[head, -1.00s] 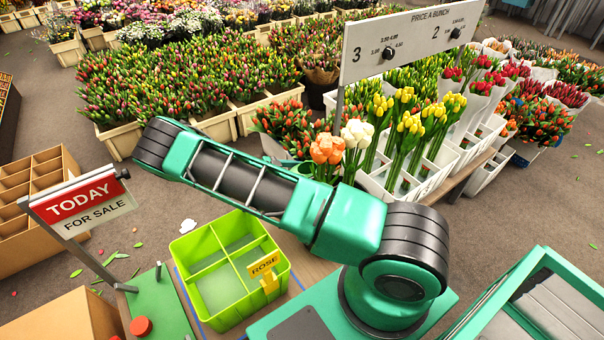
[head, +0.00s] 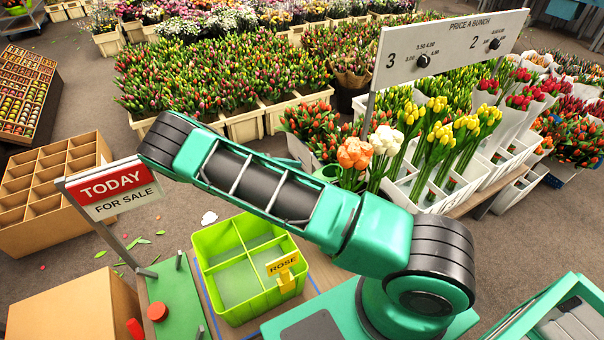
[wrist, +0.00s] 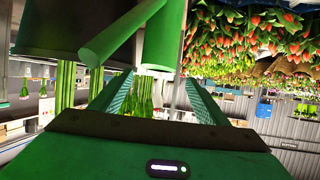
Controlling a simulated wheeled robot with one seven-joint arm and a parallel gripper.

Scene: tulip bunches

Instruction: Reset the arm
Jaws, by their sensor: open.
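My gripper (wrist: 152,95) shows in the wrist view with its two green ridged fingers apart and nothing clearly between them. A dark green cylinder and a lighter green bar (wrist: 125,32) hang across the upper left of that view, close to the fingers; I cannot tell what they belong to. In the head view my green and black arm (head: 270,185) stretches from the lower right to the upper left. Its bent far end is over the floor beside the flower crates, and the gripper itself is hidden there.
Below the arm stands an empty lime-green divided crate (head: 232,300) with a ROSE tag (head: 283,266). A TODAY sign (head: 110,190) stands at left. White bins (head: 480,172) hold tulips at right, under a price board (head: 455,45). A cardboard box (head: 72,308) sits at lower left.

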